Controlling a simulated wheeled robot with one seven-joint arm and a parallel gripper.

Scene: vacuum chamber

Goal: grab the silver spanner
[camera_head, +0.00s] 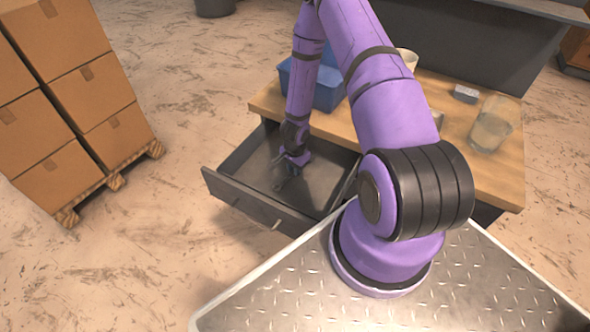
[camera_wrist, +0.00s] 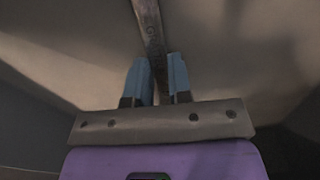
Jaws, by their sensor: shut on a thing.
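My gripper (camera_wrist: 157,82) is shut on the silver spanner (camera_wrist: 151,32) in the wrist view. The spanner's flat handle runs from between the two blue fingers up past the top edge of that view, so its far end is out of sight. In the head view my gripper (camera_head: 292,170) is low inside the open drawer (camera_head: 240,191). The spanner shows there only as a small dark shape (camera_head: 280,184) by the fingers. I cannot tell whether it touches the drawer floor.
The drawer juts from a wooden-topped bench (camera_head: 455,120). On the bench are a blue bin (camera_head: 328,92), a clear glass container (camera_head: 491,128) and a small grey block (camera_head: 466,94). Stacked cardboard boxes (camera_head: 75,95) stand on a pallet at left. The floor between is clear.

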